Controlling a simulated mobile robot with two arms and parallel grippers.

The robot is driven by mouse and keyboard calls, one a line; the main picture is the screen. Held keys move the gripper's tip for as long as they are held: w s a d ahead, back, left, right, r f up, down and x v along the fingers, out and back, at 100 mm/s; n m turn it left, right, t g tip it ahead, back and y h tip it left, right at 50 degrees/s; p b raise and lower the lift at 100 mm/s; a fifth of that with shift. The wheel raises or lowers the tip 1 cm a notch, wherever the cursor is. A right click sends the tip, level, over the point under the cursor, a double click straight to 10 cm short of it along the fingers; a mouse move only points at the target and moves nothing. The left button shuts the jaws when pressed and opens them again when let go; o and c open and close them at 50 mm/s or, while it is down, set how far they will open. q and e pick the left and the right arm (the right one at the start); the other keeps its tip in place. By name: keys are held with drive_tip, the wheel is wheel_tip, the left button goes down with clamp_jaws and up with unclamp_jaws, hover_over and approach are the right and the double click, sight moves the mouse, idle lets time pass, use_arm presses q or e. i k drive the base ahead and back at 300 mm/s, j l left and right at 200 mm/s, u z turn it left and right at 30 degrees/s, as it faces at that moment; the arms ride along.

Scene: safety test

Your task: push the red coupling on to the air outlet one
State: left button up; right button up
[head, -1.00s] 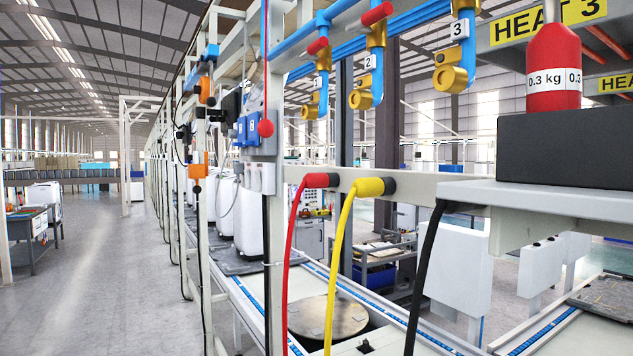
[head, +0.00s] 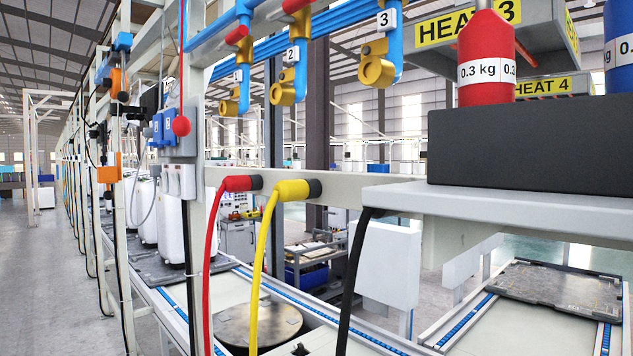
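The red coupling (head: 238,184) sits against a dark round holder on the pale horizontal beam, with its red hose (head: 209,265) hanging down. A yellow coupling (head: 292,190) sits just right of it in the same way, with a yellow hose. Three brass air outlets hang from the blue pipe above, numbered 1 to 3. Air outlet one (head: 230,105) is the leftmost, above the red coupling and apart from it; its number tag is small. Outlet two (head: 283,92) and outlet three (head: 377,70) are to its right. Neither gripper is in view.
A grey shelf (head: 480,212) at right carries a dark block (head: 520,145) with a red 0.3 kg weight (head: 487,60) on it. A black hose (head: 352,280) hangs below the shelf. A red ball (head: 181,126) hangs on a cord left of the outlets.

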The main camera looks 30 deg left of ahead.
sight(235, 183)
drive_tip(key=i+j+z, duration=0.1)
drive_tip(key=j+z, duration=0.25)
drive_tip(key=j, duration=0.3)
drive_tip(key=j+z, duration=0.3)
drive_tip(key=j, duration=0.4)
drive_tip(key=j+z, duration=0.35)
drive_tip(key=j, duration=0.3)
drive_tip(key=k+j+z, duration=0.3)
drive_tip(key=j, duration=0.35)
drive_tip(key=k+j, duration=0.1)
drive_tip(key=j, duration=0.35)
drive_tip(key=k+j, duration=0.1)
drive_tip(key=j, duration=0.75)
drive_tip(key=k+j, duration=0.15)
drive_tip(key=j, duration=0.25)
drive_tip(key=k+j+z, duration=0.1)
drive_tip(key=j, duration=0.35)
drive_tip(key=k+j, duration=0.1)
drive_tip(key=j, duration=0.35)
